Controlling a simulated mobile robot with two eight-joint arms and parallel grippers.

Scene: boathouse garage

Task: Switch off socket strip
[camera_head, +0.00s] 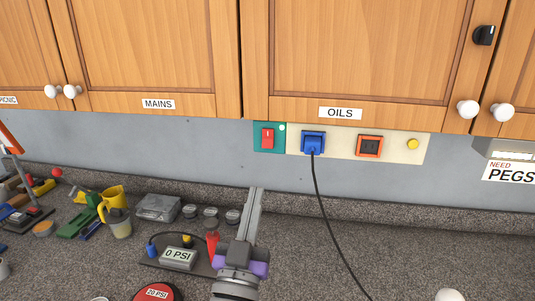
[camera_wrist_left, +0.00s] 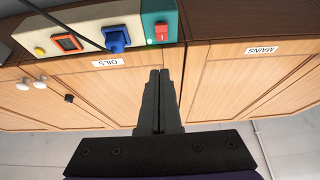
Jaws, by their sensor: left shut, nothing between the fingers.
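The socket strip (camera_head: 345,143) is a cream panel on the grey wall under the OILS cupboard. Its teal left end carries a red rocker switch (camera_head: 267,138) and a small light, which looks green in the left wrist view. A blue plug (camera_head: 313,141) with a black cable sits in the strip, beside an orange-framed socket (camera_head: 369,146) and a yellow button (camera_head: 412,144). My left gripper (camera_head: 257,191) is shut and empty, its fingers pointing up below the switch and apart from it. In the left wrist view the strip (camera_wrist_left: 90,37) appears upside down, beyond the fingertips (camera_wrist_left: 159,72). My right gripper is not in view.
Wooden cupboards with white knobs (camera_head: 467,109) hang just above the strip. The black cable (camera_head: 328,215) runs down across the speckled worktop (camera_head: 420,240).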

